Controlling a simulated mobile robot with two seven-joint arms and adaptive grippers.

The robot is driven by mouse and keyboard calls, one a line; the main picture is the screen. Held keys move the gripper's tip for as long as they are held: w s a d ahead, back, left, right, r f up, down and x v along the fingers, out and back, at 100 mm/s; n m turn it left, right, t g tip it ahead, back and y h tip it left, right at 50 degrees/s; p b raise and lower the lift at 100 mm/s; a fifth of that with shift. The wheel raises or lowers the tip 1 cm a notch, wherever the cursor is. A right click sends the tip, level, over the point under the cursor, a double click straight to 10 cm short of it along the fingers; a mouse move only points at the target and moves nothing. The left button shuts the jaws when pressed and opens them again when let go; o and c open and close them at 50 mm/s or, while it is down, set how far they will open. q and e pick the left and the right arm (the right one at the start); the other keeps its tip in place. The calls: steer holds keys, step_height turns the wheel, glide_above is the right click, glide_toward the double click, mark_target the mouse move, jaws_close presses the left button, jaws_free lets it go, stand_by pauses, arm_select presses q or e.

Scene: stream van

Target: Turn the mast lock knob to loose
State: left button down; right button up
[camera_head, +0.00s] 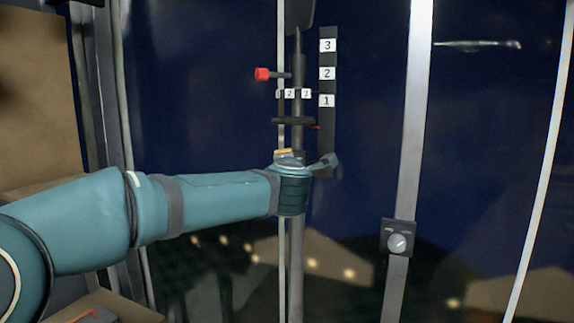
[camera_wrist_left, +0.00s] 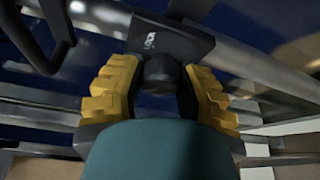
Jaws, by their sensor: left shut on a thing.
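The mast lock knob (camera_wrist_left: 158,72) is a dark, rounded knob in front of a dark plate (camera_wrist_left: 172,38). Small pale lettering on the plate seems to read "LOCK". My left gripper (camera_wrist_left: 160,88) is shut on the knob, with a yellow ridged finger on each side of it. In the head view my left arm reaches in from the left, and the left gripper (camera_head: 285,154) is at the mast (camera_head: 298,135), mostly hidden by my own wrist. The knob is hidden there, and I cannot tell which way it is turned. My right gripper is not in view.
Above my left gripper are a red-tipped peg (camera_head: 262,74), a dark ring (camera_head: 293,121) and a strip marked 1 to 3 (camera_head: 327,60). A separate dial (camera_head: 398,243) sits on a pale post at right. Brown panels (camera_head: 35,90) stand at far left.

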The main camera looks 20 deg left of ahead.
arm_select(q)
steer(key=shift+r, duration=0.1)
stand_by(0.3)
steer(key=c, duration=0.6)
jaws_free()
steer(key=shift+o, duration=0.2)
steer(key=f+v, duration=0.1)
steer(key=v, duration=1.1)
steer(key=shift+r, duration=0.4)
steer(key=shift+a, duration=0.1)
